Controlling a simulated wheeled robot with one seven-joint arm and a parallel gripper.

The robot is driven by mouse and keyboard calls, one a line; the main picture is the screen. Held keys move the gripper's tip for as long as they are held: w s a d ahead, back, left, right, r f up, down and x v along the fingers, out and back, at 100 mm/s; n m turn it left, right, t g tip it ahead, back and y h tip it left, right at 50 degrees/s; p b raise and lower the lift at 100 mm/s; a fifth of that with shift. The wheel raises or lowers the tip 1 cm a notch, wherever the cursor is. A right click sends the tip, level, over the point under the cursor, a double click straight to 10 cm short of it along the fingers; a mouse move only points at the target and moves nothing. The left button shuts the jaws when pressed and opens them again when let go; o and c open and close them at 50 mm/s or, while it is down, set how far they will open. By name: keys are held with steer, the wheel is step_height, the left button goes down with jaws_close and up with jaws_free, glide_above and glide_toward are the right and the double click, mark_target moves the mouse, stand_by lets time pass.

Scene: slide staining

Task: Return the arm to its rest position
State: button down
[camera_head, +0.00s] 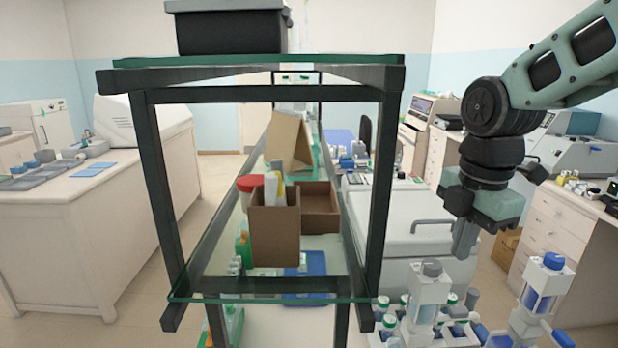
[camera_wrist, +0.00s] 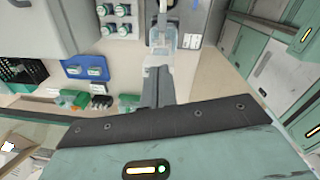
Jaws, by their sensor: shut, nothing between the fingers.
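My arm comes in from the upper right of the head view and bends down at a dark joint. My gripper (camera_head: 463,248) points downward, shut and empty. It hangs to the right of the glass-shelved rack, above the bench with the bottles, and looks apart from them. Below it, slightly left, stands a clear dispenser with a grey cap (camera_head: 430,290). A dispenser with a blue cap (camera_head: 548,285) stands to the lower right.
A dark-framed rack (camera_head: 376,190) with glass shelves fills the middle of the head view. It carries a cardboard box (camera_head: 273,235) and a black bin (camera_head: 230,30). White-and-teal cabinets (camera_wrist: 265,50) stand at right.

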steer(key=s+d+f+m+t, duration=0.1)
steer(key=s+d+f+m, duration=0.3)
steer(key=m, duration=0.6)
steer(key=s+d+f+m+t, duration=0.15)
steer(key=d+f+m, duration=0.3)
steer(key=m, duration=0.55)
steer(key=s+a+f+n+g+b, duration=0.1)
steer(key=s+a+f+n+b, duration=0.2)
steer(key=s+a, duration=0.4)
steer(key=s+a+f+n+g+b, duration=0.2)
steer(key=s+a+f+b, duration=0.4)
steer(key=a, duration=0.5)
steer(key=shift+s+a+n+b, duration=0.3)
steer(key=shift+s+n+b, duration=0.2)
steer(key=shift+n+b, duration=0.25)
steer(key=shift+f, duration=0.1)
